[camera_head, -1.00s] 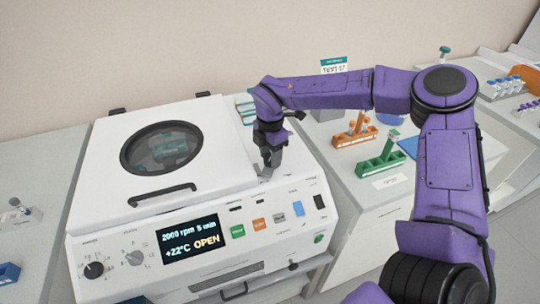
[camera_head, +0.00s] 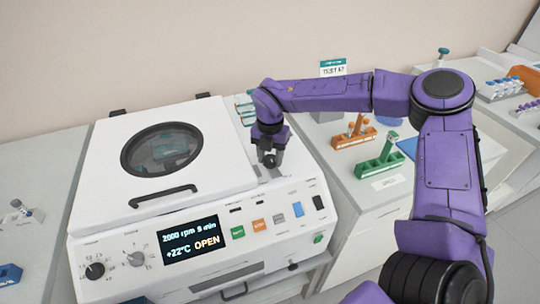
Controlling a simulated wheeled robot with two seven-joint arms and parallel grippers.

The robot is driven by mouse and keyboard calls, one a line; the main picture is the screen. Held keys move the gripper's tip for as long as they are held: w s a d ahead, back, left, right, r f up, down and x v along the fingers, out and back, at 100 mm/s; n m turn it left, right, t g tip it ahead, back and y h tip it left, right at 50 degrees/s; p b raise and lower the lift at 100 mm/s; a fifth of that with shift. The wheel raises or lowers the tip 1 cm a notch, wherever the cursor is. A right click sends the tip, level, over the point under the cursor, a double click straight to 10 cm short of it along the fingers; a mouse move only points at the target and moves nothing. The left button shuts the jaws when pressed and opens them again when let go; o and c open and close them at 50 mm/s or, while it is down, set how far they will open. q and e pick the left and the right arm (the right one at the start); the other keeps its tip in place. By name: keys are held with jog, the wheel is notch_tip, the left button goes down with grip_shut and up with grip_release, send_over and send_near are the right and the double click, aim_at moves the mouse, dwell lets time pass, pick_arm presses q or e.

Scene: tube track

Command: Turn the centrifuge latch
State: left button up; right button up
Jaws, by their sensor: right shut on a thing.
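The white centrifuge (camera_head: 100,210) stands on the bench with its lid (camera_head: 105,160) down flat; a round dark window (camera_head: 162,148) and a black handle (camera_head: 162,195) are on the lid. Its display (camera_head: 190,240) reads "2000 rpm 5 min", "+22°C" and "OPEN". My right gripper (camera_head: 270,168) reaches down onto the top right of the centrifuge, beside the lid. It is shut on the latch, which is mostly hidden by the fingers. My left gripper is not in view.
An orange rack (camera_head: 352,138) and a green rack (camera_head: 378,168) with a tube stand on the bench to the right. Coloured buttons (camera_head: 260,225) line the centrifuge front. My right arm spans the right side.

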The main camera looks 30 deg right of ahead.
aim_at(270, 158)
dwell(0.4)
jog(key=o, duration=1.1)
jog(key=shift+c, duration=0.2)
notch_tip(270, 158, up, 11)
jog(key=b, duration=0.2)
jog(key=shift+f, duration=0.2)
